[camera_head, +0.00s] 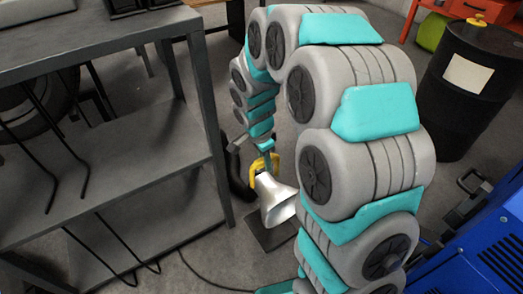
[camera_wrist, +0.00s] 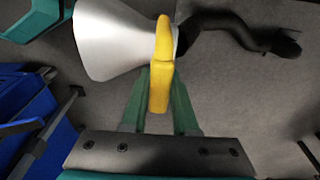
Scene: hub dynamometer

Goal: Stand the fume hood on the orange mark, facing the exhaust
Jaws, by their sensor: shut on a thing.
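The fume hood is a silver cone (camera_head: 277,202) with a yellow handle (camera_head: 262,164) and a black hose (camera_head: 237,172). Its wide mouth points to the lower right in the head view. In the wrist view the cone (camera_wrist: 110,40) opens to the left and the hose (camera_wrist: 225,20) trails to the right. My gripper (camera_wrist: 160,88) is shut on the yellow handle (camera_wrist: 164,45), with one green finger on each side. A dark flat plate (camera_head: 266,236) shows beneath the hood; I cannot tell whether they touch. I see no orange mark and no exhaust; my arm hides part of the floor.
A grey metal shelf (camera_head: 150,150) stands close on the left, its leg near the hose. A black drum (camera_head: 463,100) stands at the upper right. A blue machine (camera_head: 490,250) is at the lower right. A dark cable (camera_head: 205,277) lies on the floor.

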